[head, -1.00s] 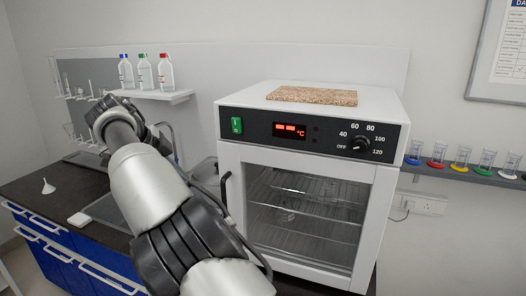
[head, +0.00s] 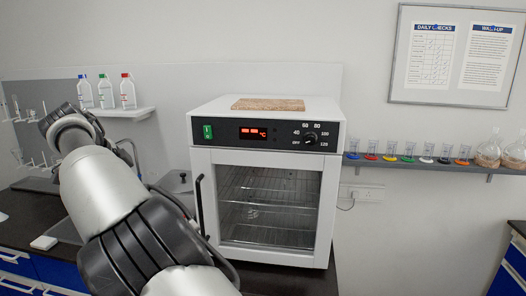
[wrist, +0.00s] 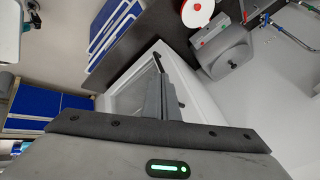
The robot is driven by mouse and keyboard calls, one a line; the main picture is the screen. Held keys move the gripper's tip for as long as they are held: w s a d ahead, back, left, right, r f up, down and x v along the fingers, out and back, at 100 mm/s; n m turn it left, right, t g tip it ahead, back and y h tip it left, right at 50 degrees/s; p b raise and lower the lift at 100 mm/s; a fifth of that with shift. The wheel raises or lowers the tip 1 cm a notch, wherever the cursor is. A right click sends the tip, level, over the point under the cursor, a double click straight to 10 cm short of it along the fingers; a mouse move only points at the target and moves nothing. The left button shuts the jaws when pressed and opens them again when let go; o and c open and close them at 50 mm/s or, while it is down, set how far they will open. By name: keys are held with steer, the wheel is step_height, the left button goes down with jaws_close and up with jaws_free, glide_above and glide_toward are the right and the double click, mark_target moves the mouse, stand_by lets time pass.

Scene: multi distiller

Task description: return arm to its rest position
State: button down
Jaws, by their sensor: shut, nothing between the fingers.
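My arm (head: 110,195) rises from the bottom of the head view and reaches to the upper left, in front of the bench. Its far end bends away, and my gripper does not show there. In the wrist view my gripper (wrist: 160,70) shows with its fingers together and nothing between them. Behind the fingers is a white-framed box with a pale pane (wrist: 128,92), partly hidden by the gripper.
A white oven (head: 265,180) with its glass door shut stands right of my arm, with a brown speckled slab (head: 268,104) on top. A shelf (head: 128,112) holds three bottles. Coloured-base glassware lines the right shelf (head: 430,165). Blue drawers (wrist: 50,105) show in the wrist view.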

steer(key=s+d+r+n+g+y, duration=0.1)
steer(key=d+r, duration=0.2)
steer(key=d, duration=0.7)
steer(key=d+r+n, duration=0.2)
steer(key=d, duration=0.8)
steer(key=s+d+r+n+g+y, duration=0.1)
steer(key=d+r, duration=0.2)
steer(key=d, duration=0.7)
steer(key=s+d+f+n+y, duration=0.1)
steer(key=s+d+n, duration=0.3)
steer(key=s+d, duration=0.65)
steer(key=s+d+f+n, duration=0.2)
steer(key=s+f, duration=0.2)
steer(key=s, duration=0.3)
steer(key=s+d+f+n+t, duration=0.1)
steer(key=s+d+f+n, duration=0.1)
steer(key=s+f, duration=0.3)
steer(key=s, duration=0.3)
steer(key=shift+s+d+h, duration=0.3)
steer(key=shift+d, duration=0.1)
